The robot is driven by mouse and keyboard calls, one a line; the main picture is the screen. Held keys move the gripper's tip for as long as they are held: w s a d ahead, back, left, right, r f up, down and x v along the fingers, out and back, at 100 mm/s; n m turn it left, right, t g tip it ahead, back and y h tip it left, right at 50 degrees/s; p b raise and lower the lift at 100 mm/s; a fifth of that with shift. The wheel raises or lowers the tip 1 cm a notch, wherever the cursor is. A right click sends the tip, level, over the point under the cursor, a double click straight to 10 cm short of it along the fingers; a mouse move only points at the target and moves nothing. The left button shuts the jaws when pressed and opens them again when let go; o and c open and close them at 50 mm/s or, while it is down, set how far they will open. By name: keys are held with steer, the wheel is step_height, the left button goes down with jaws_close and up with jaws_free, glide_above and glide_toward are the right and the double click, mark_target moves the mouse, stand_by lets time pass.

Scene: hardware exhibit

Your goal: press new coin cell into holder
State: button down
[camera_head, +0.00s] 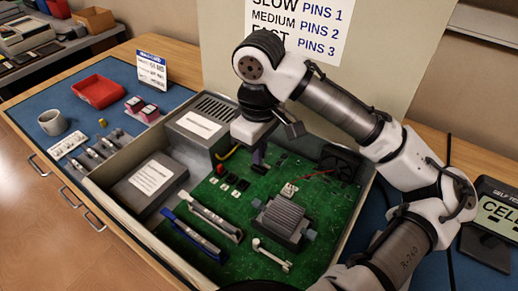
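My gripper (258,157) points down over the green circuit board (225,258) in the open case, near its back wall. Its dark fingers look close together, but I cannot tell whether they are open or shut, or whether anything is between them. I cannot make out a coin cell or its holder for certain; the area right under and behind the fingers is hidden. Several small black parts (236,181) sit on the board just left of and below the fingers.
On the blue mat at left are a mug (53,122) and a red tray (98,91). A screen (493,212) stands at right.

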steer(key=shift+f+b, duration=0.95)
steer(key=shift+f, duration=0.5)
steer(key=shift+s+d+f, duration=0.1)
steer(key=shift+s+f, duration=0.05)
steer(key=shift+f, duration=0.15)
stand_by(1.5)
steer(key=c, duration=2.1)
jaws_free()
steer(key=o, duration=0.8)
steer(key=shift+o, duration=0.2)
steer(key=shift+r+p, duration=0.45)
steer(key=shift+p, duration=0.25)
